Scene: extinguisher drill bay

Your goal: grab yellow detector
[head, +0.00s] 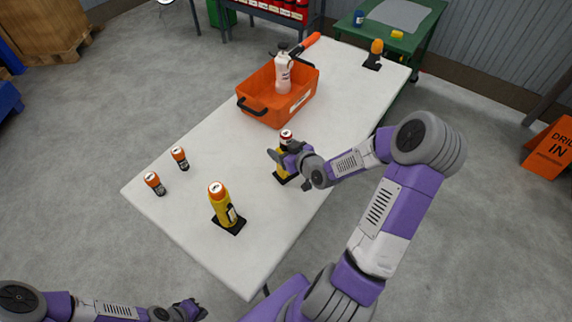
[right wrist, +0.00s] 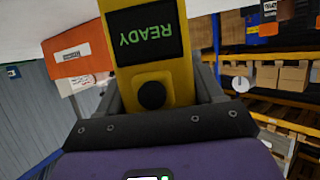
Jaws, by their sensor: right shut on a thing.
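The yellow detector (right wrist: 182,82) fills the middle of the right wrist view. It has a dark screen with green READY lettering, seen upside down, and a black round button. My right gripper (head: 284,160) is shut on it, one finger on each side. In the head view the detector (head: 281,170) is mostly covered by the gripper, at the table's right edge over a black base. I cannot tell whether it touches the base. My left gripper (head: 192,310) is low at the bottom edge, off the table; its jaws are too small to read.
On the white table (head: 170,215) stand a yellow bottle-shaped thing (head: 222,207) on a black base, two small cans (head: 154,183) (head: 179,158), and an orange crate (head: 262,105) holding a white bottle (head: 283,75). A red-and-white can top (head: 286,137) shows just behind my right gripper.

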